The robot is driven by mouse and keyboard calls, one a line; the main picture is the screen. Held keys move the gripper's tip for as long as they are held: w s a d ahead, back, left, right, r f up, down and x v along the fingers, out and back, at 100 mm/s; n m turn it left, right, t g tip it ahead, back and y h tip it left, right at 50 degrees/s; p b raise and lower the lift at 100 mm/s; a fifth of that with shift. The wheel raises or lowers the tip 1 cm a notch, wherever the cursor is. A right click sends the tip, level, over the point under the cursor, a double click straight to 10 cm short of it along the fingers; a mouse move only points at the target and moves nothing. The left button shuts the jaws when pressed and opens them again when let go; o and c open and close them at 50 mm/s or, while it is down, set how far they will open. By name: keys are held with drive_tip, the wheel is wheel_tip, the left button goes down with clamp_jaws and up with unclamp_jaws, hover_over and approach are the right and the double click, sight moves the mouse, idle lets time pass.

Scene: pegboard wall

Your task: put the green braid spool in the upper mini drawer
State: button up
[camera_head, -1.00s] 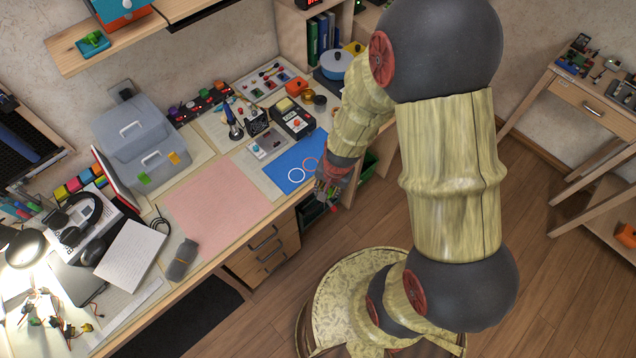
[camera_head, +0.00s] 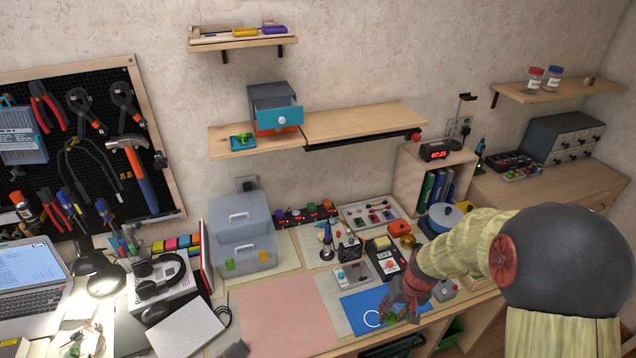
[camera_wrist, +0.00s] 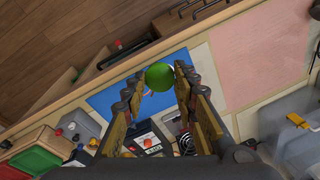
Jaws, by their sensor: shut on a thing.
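The green braid spool (camera_wrist: 160,76) is between the fingertips of my gripper (camera_wrist: 154,80) in the wrist view, seen end-on as a round green shape. In the head view my gripper (camera_head: 403,308) is above the blue mat at the front of the desk, with a bit of the green spool (camera_head: 390,316) showing between dark fingers. The mini drawer unit (camera_head: 268,94) stands on the wall shelf, well up and left of my gripper. Its upper drawer (camera_head: 280,118), teal with a white knob, is pulled out. The orange lower drawer (camera_head: 270,132) sits below it.
The wall shelf (camera_head: 365,122) is mostly bare right of the drawers. A small teal tray with a green item (camera_head: 243,141) lies left of them. A higher shelf (camera_head: 243,43) hangs above. A clock (camera_head: 440,150) tops the cubby. The desk below is cluttered.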

drive_tip(key=w+a+f+n+b, duration=0.1)
drive_tip(key=w+a+f+b, duration=0.1)
drive_tip(key=w, duration=0.3)
drive_tip(key=shift+f, duration=0.9)
drive_tip(key=shift+a, duration=0.1)
